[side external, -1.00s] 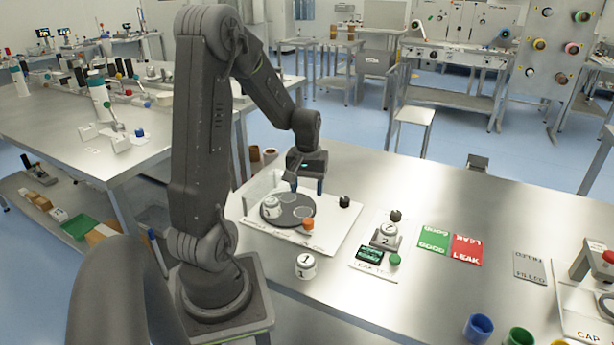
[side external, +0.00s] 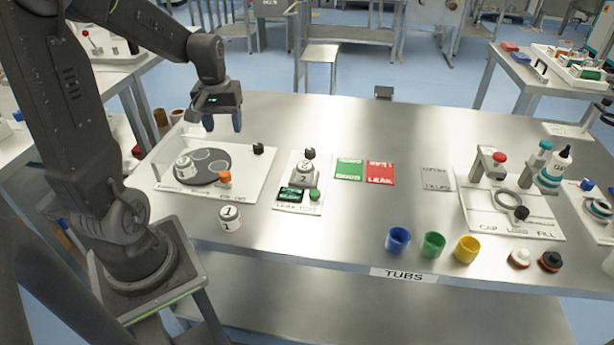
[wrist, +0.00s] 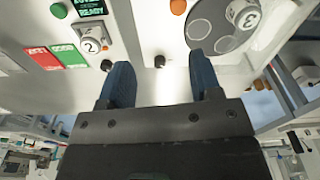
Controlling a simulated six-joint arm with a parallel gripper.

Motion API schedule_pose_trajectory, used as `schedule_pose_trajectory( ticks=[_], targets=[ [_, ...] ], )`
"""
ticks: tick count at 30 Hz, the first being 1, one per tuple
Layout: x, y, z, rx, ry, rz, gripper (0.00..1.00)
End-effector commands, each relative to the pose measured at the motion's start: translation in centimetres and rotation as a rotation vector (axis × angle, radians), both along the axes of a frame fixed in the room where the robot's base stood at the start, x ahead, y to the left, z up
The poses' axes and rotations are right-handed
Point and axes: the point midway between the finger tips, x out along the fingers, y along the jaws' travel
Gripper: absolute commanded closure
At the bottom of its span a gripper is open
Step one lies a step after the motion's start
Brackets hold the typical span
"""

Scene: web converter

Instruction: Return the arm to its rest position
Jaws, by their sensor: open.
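My gripper (side external: 222,124) hangs above the back edge of the turntable plate in the side view, fingers pointing down. Its two blue fingers (wrist: 165,82) are apart in the wrist view, with nothing between them. Below and left of it in the side view is the dark round turntable (side external: 222,178) on a white plate (side external: 254,184), with a white tub numbered 3 in the wrist view (wrist: 246,14) on it. A tub marked 2 (side external: 304,176) stands on the leak-test station. A tub marked 1 (side external: 230,218) stands on the bare bench in front of the plate.
Green GOOD (side external: 349,169) and red LEAK (side external: 380,173) mats lie right of the test station. Blue (side external: 397,241), green (side external: 432,246) and yellow (side external: 467,250) cups stand near the front edge. A cap-and-fill station (side external: 512,210) is at the right. The bench's back middle is clear.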

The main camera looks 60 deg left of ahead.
Motion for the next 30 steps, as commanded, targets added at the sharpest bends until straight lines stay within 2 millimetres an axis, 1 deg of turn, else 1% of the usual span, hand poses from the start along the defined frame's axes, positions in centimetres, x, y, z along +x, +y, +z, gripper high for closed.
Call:
schedule_pose_trajectory(
  ticks=[1,2,3,5,6,8,9,12,13,15,19,23,30],
  targets=[
    [0.6,-2.4,1.5,0.028,-0.032,-0.082,0.42],
    [0.8,-3.9,2.3,0.044,-0.05,-0.131,0.42],
    [0.9,-5.9,3.3,0.065,-0.077,-0.202,0.42],
    [0.7,-8.9,4.7,0.093,-0.118,-0.309,0.42],
    [0.4,-10.9,5.5,0.11,-0.146,-0.378,0.42],
    [-0.4,-13.7,6.6,0.134,-0.19,-0.481,0.42],
    [-1.0,-15.3,7.2,0.147,-0.219,-0.546,0.42],
    [-2.7,-18.8,8.4,0.174,-0.287,-0.69,0.42],
    [-3.3,-19.6,8.6,0.18,-0.305,-0.727,0.42],
    [-4.3,-21.0,9.0,0.191,-0.342,-0.798,0.42],
    [-5.6,-22.5,9.3,0.2,-0.382,-0.876,0.42],
    [-6.0,-22.9,9.4,0.202,-0.393,-0.898,0.42],
    [-5.9,-22.8,9.4,0.203,-0.392,-0.895,0.42]
  ],
)
